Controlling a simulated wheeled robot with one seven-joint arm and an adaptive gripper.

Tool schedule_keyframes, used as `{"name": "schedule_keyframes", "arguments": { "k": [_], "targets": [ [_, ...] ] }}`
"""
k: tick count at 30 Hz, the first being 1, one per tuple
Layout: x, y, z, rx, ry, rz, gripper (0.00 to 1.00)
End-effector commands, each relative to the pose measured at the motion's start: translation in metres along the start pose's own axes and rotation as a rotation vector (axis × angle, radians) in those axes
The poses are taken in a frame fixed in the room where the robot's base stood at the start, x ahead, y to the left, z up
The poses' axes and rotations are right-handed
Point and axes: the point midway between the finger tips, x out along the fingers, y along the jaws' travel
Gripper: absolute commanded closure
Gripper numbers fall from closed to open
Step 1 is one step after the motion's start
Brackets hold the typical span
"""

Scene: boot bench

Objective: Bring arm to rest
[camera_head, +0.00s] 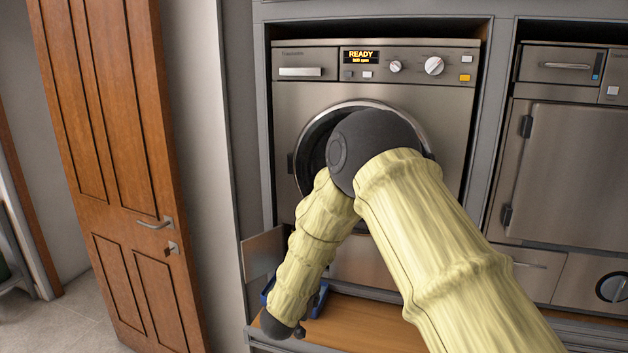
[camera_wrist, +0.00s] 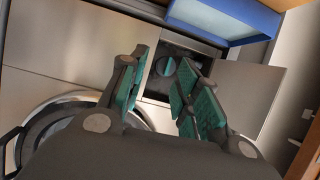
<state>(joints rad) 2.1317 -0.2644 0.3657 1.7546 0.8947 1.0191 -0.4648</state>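My arm, in a pale yellow sleeve, crosses the head view, with its dark elbow in front of the washing machine (camera_head: 460,110) and its forearm hanging down to the left. My gripper (camera_wrist: 160,88) is open in the wrist view, with teal pads apart and nothing between them. In the head view its dark end shows low at the front, above the wooden bench (camera_head: 375,322), and its fingers are mostly hidden. The washer's round door opening (camera_head: 310,150) is partly hidden behind my elbow.
A blue tray (camera_wrist: 225,22) is near my gripper, largely hidden by my forearm in the head view. A small flap (camera_head: 264,252) stands open at the washer's lower left, beside a dark recess with a round knob (camera_wrist: 165,67). A wooden door (camera_head: 125,170) stands left; another appliance (camera_head: 570,160) right.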

Motion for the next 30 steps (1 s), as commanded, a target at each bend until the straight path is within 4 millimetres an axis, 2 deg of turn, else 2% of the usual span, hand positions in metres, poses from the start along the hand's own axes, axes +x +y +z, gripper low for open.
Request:
{"name": "schedule_keyframes", "arguments": {
  "k": [1, 5, 11, 17, 23, 26, 30],
  "targets": [
    [0.003, 0.009, 0.010, -0.007, -0.013, 0.001, 0.68],
    [0.005, 0.026, 0.031, -0.026, -0.045, -0.009, 0.68],
    [0.004, 0.057, 0.076, -0.062, -0.112, -0.031, 0.68],
    [-0.006, 0.106, 0.147, -0.113, -0.230, -0.064, 0.68],
    [-0.036, 0.170, 0.231, -0.162, -0.395, -0.103, 0.68],
    [-0.059, 0.202, 0.271, -0.181, -0.487, -0.119, 0.68],
    [-0.100, 0.248, 0.324, -0.201, -0.623, -0.139, 0.68]
  ]
}}
